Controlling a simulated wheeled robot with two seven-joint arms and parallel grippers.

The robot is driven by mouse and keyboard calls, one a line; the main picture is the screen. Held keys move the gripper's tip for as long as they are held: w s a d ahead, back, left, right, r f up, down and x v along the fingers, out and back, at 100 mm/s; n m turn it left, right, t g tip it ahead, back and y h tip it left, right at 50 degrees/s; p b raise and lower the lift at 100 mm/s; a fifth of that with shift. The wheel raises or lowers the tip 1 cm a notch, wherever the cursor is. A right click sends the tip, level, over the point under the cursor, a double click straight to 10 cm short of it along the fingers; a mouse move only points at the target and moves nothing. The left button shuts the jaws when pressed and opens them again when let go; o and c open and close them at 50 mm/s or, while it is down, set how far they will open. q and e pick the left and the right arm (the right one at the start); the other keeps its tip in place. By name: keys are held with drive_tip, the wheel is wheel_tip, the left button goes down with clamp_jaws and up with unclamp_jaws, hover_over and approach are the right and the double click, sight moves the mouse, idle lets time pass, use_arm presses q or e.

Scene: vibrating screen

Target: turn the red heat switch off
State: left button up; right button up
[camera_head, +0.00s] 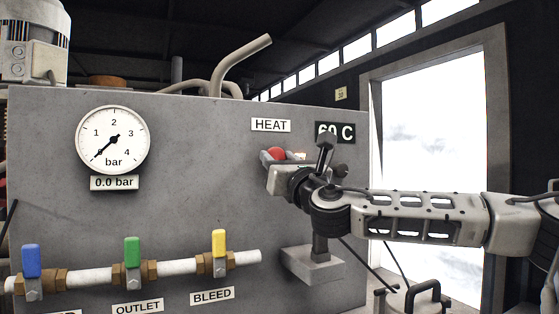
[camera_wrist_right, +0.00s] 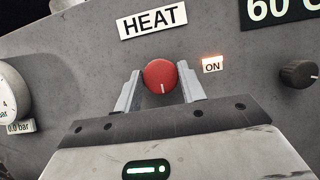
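The red heat switch (camera_wrist_right: 160,75) is a round knob under the HEAT label (camera_wrist_right: 152,21) on the grey panel. Its white mark points down, and a lit ON sign (camera_wrist_right: 212,64) glows to its right. In the head view the red knob (camera_head: 277,153) is partly hidden by my right gripper (camera_head: 279,158). In the wrist view the two fingers of my right gripper (camera_wrist_right: 162,90) stand apart on either side of the knob. I cannot tell whether they touch it. My left gripper is not in view.
A 60 C display (camera_head: 335,132) and a dark knob (camera_wrist_right: 299,74) are right of the switch. A gauge (camera_head: 113,140) reads 0.0 bar at left. Blue (camera_head: 31,260), green (camera_head: 132,251) and yellow (camera_head: 219,243) valve handles line a pipe below. A grey ledge (camera_head: 312,264) juts out under my right arm.

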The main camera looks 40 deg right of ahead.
drive_tip(key=shift+f+m, duration=0.1)
drive_tip(key=shift+m, duration=0.3)
drive_tip(key=m+g+h+b, duration=0.1)
drive_tip(key=m+h, duration=0.1)
drive_tip(key=m, duration=0.1)
drive_tip(key=shift+a+m, duration=0.1)
drive_tip(key=shift+m, duration=0.3)
drive_tip(key=m+g+h+b, duration=0.1)
drive_tip(key=m, duration=0.3)
drive_tip(key=shift+h, duration=0.3)
drive_tip(key=shift+m+g+h, duration=0.4)
drive_tip(key=shift+m+g, duration=0.2)
drive_tip(key=shift+m, duration=0.6)
drive_tip(key=m+g, duration=0.1)
drive_tip(key=m, duration=0.1)
drive_tip(key=m+g, duration=0.1)
drive_tip(key=m, duration=0.2)
drive_tip(key=m+g, duration=0.1)
drive_tip(key=m, duration=0.1)
drive_tip(key=shift+a+r+m+h, duration=0.15)
drive_tip(key=shift+r+m+h, duration=0.15)
drive_tip(key=shift+h, duration=0.1)
drive_tip(key=shift+m+g, duration=0.5)
drive_tip(key=shift+m, duration=0.6)
use_arm(q)
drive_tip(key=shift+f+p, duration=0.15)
drive_tip(key=shift+p, duration=0.2)
use_arm(e)
drive_tip(key=shift+m+y, duration=0.3)
drive_tip(key=shift+m, duration=0.4)
